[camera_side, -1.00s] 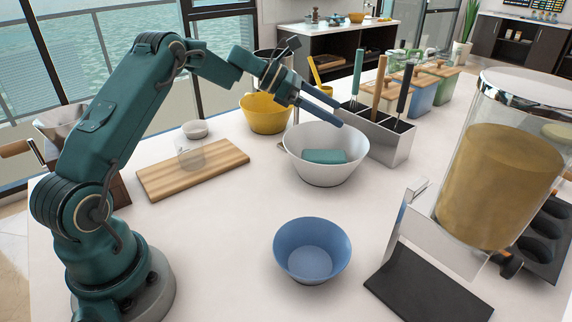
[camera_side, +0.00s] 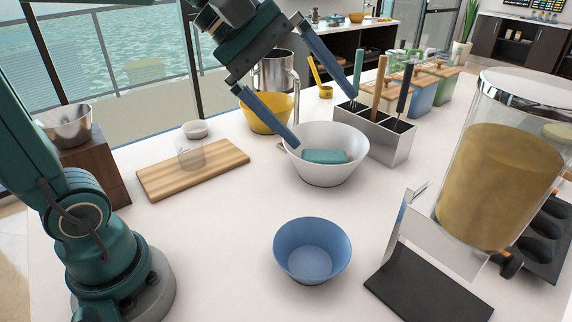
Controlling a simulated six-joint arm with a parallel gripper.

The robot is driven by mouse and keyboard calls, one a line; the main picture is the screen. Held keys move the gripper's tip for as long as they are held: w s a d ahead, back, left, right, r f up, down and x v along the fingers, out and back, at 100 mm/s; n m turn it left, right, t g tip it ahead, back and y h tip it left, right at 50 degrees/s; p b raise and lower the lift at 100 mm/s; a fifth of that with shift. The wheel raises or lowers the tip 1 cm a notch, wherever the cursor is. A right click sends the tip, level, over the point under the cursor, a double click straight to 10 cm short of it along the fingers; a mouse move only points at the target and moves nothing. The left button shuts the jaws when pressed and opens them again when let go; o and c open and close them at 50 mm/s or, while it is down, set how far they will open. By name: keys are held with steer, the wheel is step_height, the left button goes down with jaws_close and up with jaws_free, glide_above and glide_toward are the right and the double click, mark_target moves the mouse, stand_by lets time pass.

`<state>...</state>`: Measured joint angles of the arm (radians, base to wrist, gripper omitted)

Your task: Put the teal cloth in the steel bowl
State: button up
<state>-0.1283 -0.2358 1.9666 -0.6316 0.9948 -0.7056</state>
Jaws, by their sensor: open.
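The teal cloth (camera_side: 325,156) lies folded inside a whitish bowl (camera_side: 325,176) in the middle of the counter. A bowl-shaped steel vessel (camera_side: 66,126) sits on a dark wooden box at the left; it is empty as far as I can see. My gripper (camera_side: 323,121) is wide open and empty, pointing down over the whitish bowl. Its left finger reaches near the bowl's left rim; its right finger is higher, near the rear of the utensil holder. I cannot tell whether either finger touches anything.
A utensil holder (camera_side: 392,143) stands right behind the whitish bowl, with upright handles. A yellow bowl (camera_side: 268,122) and a steel jug (camera_side: 273,72) are behind my gripper. A cutting board (camera_side: 215,172) lies left, a blue bowl (camera_side: 312,252) in front. A tall dispenser (camera_side: 497,180) stands right.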

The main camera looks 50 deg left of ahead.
steer(key=s+a+f+m+y, duration=0.5)
steer(key=s+f+m, duration=0.4)
steer(key=s+m, duration=0.2)
steer(key=shift+s+a+f+m, duration=0.4)
steer(key=shift+a+m, duration=0.3)
stand_by(0.7)
